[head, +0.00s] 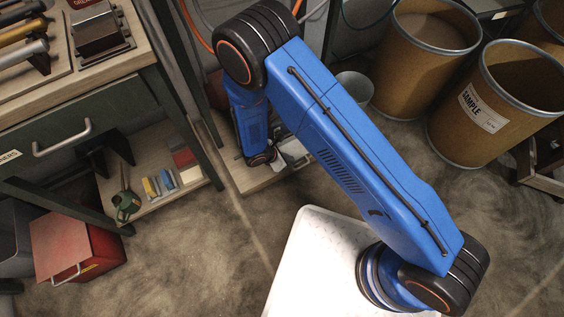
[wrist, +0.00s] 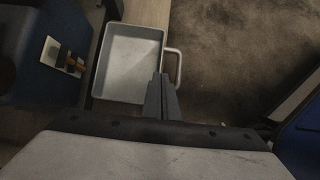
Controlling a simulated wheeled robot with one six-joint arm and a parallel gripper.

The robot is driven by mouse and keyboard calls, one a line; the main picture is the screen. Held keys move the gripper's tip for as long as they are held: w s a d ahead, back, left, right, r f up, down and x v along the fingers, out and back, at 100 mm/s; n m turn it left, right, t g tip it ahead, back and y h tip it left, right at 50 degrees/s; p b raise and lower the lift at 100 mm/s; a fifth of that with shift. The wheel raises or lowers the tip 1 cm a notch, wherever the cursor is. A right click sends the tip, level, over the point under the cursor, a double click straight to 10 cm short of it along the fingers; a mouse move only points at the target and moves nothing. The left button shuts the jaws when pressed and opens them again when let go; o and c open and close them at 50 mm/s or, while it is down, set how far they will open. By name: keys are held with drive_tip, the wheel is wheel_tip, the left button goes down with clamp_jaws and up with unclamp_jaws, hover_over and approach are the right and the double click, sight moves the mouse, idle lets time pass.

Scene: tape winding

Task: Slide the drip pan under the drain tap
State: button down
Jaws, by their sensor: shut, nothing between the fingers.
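The drip pan (wrist: 123,70) is a shallow grey rectangular tray with a looped handle (wrist: 178,66) on its right side, seen in the wrist view. It lies on a pale wooden board. A dark and brass fitting on a pale plate, apparently the drain tap (wrist: 70,62), is on a blue body to the left of the pan. The pan is beside it, not visibly beneath it. My gripper (wrist: 160,80) is shut and empty, its tips over the pan's right side near the handle; contact cannot be told. In the head view my arm hides most of this area.
The pale board (head: 245,178) shows low beside the bench in the head view. A green oil can (head: 126,203) and a red box (head: 75,247) are at left. Brown drums (head: 475,110) stand at right. Open floor lies right of the pan.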

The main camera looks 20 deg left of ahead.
hover_over(305, 156)
drive_tip(key=s+a, duration=0.2)
drive_tip(key=shift+d+f, duration=0.1)
drive_tip(key=shift+f, duration=0.65)
drive_tip(key=shift+f, duration=0.1)
drive_tip(key=shift+s, duration=0.1)
drive_tip(key=s+a, duration=0.4)
drive_tip(key=s, duration=0.1)
drive_tip(key=s+a, duration=0.4)
drive_tip(key=s, duration=0.1)
drive_tip(key=s+a, duration=0.4)
drive_tip(key=shift+s+a, duration=0.3)
drive_tip(key=shift+s, duration=0.1)
